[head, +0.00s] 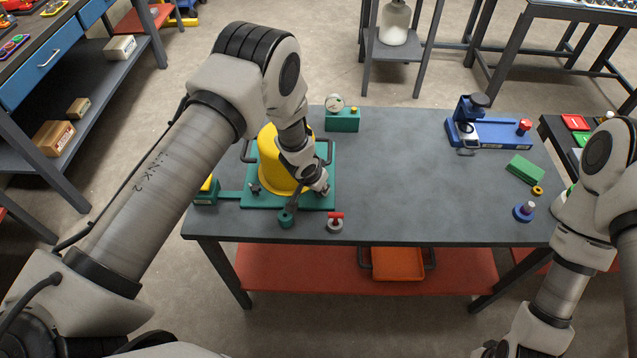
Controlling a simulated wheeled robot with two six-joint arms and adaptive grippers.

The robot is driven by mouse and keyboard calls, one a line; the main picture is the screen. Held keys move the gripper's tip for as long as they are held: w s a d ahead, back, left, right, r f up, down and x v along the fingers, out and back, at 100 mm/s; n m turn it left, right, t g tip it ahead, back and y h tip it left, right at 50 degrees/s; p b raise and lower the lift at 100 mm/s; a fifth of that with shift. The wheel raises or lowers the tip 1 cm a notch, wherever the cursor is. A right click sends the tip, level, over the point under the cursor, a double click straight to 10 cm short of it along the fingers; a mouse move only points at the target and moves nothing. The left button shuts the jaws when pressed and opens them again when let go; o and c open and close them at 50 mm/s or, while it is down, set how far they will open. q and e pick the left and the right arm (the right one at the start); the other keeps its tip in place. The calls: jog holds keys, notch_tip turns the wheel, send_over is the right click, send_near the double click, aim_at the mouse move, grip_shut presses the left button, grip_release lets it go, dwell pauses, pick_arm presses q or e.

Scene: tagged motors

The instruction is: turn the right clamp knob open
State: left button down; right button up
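A teal fixture plate (262,202) on the grey table holds a yellow motor (271,165), partly hidden behind my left arm. A small dark clamp knob (255,190) shows at the plate's left front. My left gripper (323,190) points down at the plate's right front corner, right of the motor. The right clamp knob is not clearly visible there; the gripper and wrist cover that spot. The fingers are too small and overlapped to show whether they are open or gripping. My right arm is at the right edge, and its gripper is out of frame.
A teal post with a dark lever (286,219) and a red-handled part (335,222) stand near the front edge. A gauge on a teal block (342,118) is behind. A blue fixture (490,133) and green block (525,169) are at right. The table's middle (410,180) is clear.

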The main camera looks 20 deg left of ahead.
pick_arm(q)
jog(key=shift+w, duration=0.1)
jog(key=c, duration=0.9)
grip_release()
jog(key=v, duration=1.2)
jog(key=shift+w, duration=0.1)
